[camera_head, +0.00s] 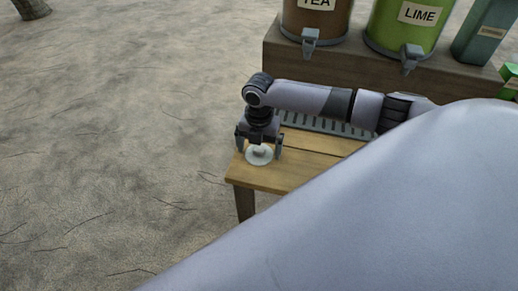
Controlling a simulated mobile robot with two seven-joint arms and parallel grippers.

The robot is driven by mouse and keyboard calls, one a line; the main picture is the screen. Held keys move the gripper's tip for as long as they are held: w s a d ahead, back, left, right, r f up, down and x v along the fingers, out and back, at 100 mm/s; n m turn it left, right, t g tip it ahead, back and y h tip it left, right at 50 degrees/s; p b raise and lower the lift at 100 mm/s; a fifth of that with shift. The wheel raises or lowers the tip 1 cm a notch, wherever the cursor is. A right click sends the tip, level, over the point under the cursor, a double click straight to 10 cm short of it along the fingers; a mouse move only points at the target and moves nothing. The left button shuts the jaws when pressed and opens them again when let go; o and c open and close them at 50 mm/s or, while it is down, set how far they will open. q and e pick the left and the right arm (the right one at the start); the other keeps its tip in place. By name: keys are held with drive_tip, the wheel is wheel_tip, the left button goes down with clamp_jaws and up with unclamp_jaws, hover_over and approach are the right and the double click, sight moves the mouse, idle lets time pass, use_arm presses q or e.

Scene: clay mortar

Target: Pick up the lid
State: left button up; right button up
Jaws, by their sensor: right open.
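The lid (260,159) is a small, pale, round disc with a raised knob in its middle. It lies near the left end of the wooden bench (300,160). My right gripper (259,151) points down over the lid, open, with one finger on each side of the knob. I cannot tell whether the fingers touch the lid. My left gripper is not in view.
A grey slatted tray (325,124) lies on the bench behind my right arm. A brown TEA dispenser (316,20) and a green LIME dispenser (408,27) stand on a wooden block (350,68) behind. My own pale arm link hides the lower right.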

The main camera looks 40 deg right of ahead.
drive_tip(key=shift+f, duration=0.1)
drive_tip(key=c, duration=0.9)
